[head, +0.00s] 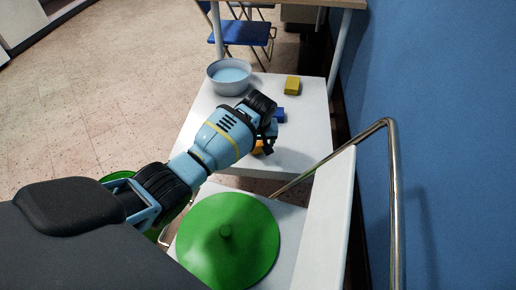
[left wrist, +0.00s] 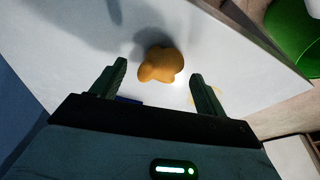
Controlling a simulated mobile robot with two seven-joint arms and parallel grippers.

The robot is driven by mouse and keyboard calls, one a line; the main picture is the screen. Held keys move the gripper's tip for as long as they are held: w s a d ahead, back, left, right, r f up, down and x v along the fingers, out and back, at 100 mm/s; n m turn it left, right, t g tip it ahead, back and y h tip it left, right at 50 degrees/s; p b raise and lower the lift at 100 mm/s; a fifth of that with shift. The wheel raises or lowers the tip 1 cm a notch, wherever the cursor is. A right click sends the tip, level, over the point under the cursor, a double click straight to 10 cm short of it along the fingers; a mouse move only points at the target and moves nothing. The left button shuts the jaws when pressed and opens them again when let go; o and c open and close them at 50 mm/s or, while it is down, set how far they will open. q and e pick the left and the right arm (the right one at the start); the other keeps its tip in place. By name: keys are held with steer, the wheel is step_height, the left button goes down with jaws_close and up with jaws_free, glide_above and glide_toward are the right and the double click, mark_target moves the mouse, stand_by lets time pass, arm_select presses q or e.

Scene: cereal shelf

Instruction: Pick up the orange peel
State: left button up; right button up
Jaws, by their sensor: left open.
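The orange peel (left wrist: 160,64) is a small lumpy orange piece lying on the white table (left wrist: 60,60). In the head view only a bit of the orange peel (head: 257,149) shows beside my gripper, and the rest is hidden by it. My left gripper (head: 268,144) is over the table, pointing down at the peel. In the left wrist view its two fingers (left wrist: 158,70) are spread apart, with the peel ahead between their tips and not visibly touched by either. My right gripper is in neither view.
On the white table stand a bowl with light blue contents (head: 230,75), a yellow block (head: 292,85) and a blue block (head: 279,115) close to my gripper. A round green lid-like object (head: 235,255) is nearer. A metal rail (head: 393,190) and blue wall (head: 450,120) are at right.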

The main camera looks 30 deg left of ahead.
mark_target(257, 145)
arm_select(q)
steer(key=b+x, duration=0.1)
steer(key=x, duration=0.1)
steer(key=shift+a+f, duration=0.1)
steer(key=shift+f, duration=0.3)
steer(key=shift+w+f, duration=0.1)
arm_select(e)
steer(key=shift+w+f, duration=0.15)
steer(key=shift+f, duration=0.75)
arm_select(q)
steer(key=c, duration=0.7)
steer(key=shift+c, duration=1.5)
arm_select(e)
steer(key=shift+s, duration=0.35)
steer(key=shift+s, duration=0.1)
arm_select(q)
steer(key=shift+r, duration=0.2)
